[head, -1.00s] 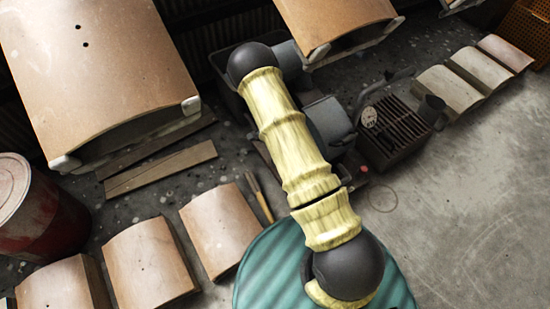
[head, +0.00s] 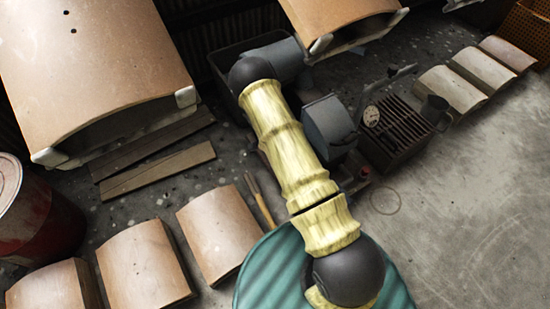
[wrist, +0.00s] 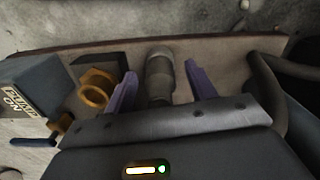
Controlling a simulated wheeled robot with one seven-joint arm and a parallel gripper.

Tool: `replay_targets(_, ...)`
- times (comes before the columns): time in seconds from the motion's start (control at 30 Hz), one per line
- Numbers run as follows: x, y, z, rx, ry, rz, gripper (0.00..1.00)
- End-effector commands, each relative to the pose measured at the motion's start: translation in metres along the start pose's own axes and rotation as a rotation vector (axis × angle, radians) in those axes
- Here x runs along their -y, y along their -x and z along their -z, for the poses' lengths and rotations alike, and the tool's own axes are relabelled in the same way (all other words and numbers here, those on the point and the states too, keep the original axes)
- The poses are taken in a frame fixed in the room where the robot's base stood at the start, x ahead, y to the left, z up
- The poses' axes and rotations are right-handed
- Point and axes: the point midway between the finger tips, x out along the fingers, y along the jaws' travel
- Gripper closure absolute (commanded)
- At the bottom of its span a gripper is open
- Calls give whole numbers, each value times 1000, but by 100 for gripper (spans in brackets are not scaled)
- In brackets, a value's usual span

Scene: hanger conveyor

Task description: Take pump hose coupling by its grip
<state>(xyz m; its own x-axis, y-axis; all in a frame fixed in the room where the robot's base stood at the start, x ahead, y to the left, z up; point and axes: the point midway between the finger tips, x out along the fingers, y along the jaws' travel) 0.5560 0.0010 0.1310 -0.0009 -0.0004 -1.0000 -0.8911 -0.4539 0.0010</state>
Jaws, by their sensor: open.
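In the wrist view, a grey, stepped cylindrical piece (wrist: 159,78) stands between the two purple fingers of my gripper (wrist: 160,70); it looks like the grip of the pump hose coupling, though I cannot be certain. My gripper is open, with a visible gap on each side of this piece. The fingers lie to its left and right, and I see no contact. The lower end of the piece is hidden behind my gripper's body. In the head view I cannot make out the fingers or the coupling.
A brass hex fitting (wrist: 97,88) sits just left of the left finger, near a box marked "PUMP ON" (wrist: 32,88). A dark bent pipe (wrist: 272,85) is close on the right. In the head view, a grated unit with a gauge (head: 400,130) stands beside my arm.

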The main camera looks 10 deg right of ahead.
Motion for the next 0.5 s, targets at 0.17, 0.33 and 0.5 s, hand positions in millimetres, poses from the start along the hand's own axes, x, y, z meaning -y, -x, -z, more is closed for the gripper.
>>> replay_targets(0.17, 0, 0, 0, 0, 0, 0, 52)
replay_targets(0.33, 0, 0, 0, 0, 0, 0, 85)
replay_targets(0.5, 0, 0, 0, 0, 0, 0, 90)
